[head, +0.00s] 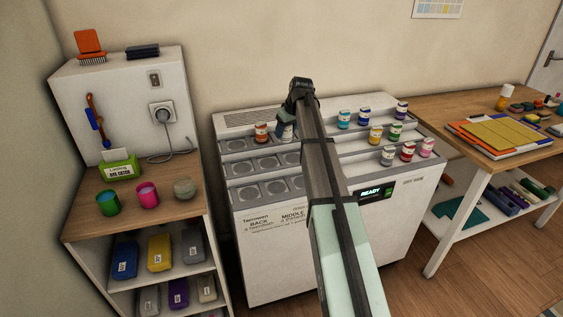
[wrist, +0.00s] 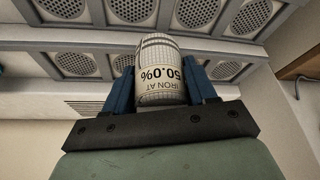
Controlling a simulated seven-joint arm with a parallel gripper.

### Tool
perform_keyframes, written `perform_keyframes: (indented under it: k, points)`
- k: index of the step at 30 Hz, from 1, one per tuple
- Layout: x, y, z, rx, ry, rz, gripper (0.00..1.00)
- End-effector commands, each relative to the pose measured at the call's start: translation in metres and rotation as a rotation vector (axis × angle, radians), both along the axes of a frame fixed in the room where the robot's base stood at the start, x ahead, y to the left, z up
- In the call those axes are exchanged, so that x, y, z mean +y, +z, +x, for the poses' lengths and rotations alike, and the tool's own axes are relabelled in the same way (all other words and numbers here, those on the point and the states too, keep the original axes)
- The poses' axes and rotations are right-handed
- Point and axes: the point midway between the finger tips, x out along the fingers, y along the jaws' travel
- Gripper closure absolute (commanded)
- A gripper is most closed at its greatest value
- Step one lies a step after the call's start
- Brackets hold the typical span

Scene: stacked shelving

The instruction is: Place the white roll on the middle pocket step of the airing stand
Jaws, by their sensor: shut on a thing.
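My gripper (wrist: 163,82) is shut on the white roll (wrist: 160,62), with one blue finger on each side. The roll's label shows upside down in the wrist view and reads "IRON AT 50.0%". In the head view the gripper (head: 287,133) is at the back-left part of the airing stand (head: 275,218), just right of a red roll (head: 261,133). The stand has stepped rows of round mesh pockets on its left half. My arm covers the stand's centre. I cannot tell whether the held roll touches a step.
Several coloured rolls stand on the stand's right steps, including a yellow one (head: 376,134) and a pink one (head: 427,147). A lit READY display (head: 372,193) is on the front. A shelf unit (head: 120,75) stands left; a wooden table (head: 450,105) stands right.

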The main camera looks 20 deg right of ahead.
Motion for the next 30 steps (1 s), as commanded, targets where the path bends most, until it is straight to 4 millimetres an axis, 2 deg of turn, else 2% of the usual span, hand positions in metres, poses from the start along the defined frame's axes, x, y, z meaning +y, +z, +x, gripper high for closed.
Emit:
perform_keyframes:
  k: [1,4,11,16,23,26,30]
  points:
    - [0.019,0.003,0.002,0.0,0.022,0.0,0.77]
    - [0.045,0.007,0.003,0.0,0.047,0.0,0.77]
    - [0.082,0.014,0.0,-0.001,0.051,-0.002,0.77]
    - [0.074,0.013,-0.004,-0.002,-0.044,-0.002,0.77]
    - [0.072,0.011,-0.004,0.0,-0.125,-0.001,0.77]
    - [0.072,0.004,-0.005,0.001,-0.135,0.0,0.77]
    - [0.072,-0.016,-0.005,0.002,-0.136,0.0,0.77]
